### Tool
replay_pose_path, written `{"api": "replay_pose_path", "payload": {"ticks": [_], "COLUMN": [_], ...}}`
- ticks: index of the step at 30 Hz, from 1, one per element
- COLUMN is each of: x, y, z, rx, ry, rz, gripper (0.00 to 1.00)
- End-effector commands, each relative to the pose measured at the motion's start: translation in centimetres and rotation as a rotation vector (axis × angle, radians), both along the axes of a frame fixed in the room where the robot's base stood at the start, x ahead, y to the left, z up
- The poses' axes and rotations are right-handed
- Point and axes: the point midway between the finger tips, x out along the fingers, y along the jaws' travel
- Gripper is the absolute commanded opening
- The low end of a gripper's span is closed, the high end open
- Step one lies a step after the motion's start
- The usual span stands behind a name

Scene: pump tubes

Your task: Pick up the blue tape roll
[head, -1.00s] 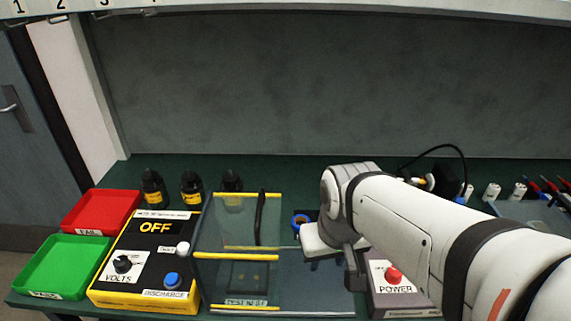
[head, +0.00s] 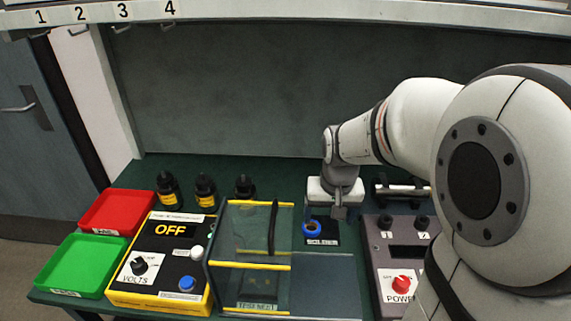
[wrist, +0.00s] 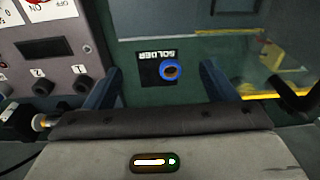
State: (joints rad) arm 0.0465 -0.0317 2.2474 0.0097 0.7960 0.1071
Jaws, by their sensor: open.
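The blue tape roll (head: 312,229) is a small blue ring on the dark bench, on a black pad (head: 322,241) marked SOLDER. It also shows in the wrist view (wrist: 171,70), with a brown centre, lying on one side of the pad. My gripper (head: 338,213) is just behind and to the right of the roll in the head view, pointing down. In the wrist view my gripper (wrist: 160,78) is open, and the roll appears between its two blue-grey fingers, farther off than them. Nothing is held. The exact height above the roll cannot be told.
A clear box with yellow edges (head: 249,265) stands left of the roll. A grey power unit (head: 376,280) with a red knob stands right. A yellow-black volts box (head: 160,262), several black bottles and red (head: 107,211) and green (head: 78,262) trays are farther left.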

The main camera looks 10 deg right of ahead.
Motion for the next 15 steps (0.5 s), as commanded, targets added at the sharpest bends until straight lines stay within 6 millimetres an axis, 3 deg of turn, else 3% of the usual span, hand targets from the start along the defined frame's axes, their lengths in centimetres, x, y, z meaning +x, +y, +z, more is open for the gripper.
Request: {"api": "replay_pose_path", "payload": {"ticks": [3,9,15], "x": [3.6,8.8,12.4], "y": [0.0,0.2,0.3], "z": [-1.0,-4.4,-8.4], "rx": [0.006,0.011,0.014], "ry": [0.034,0.076,0.112], "rz": [-0.049,-0.133,-0.203], "gripper": [0.79,0.79,0.79]}}
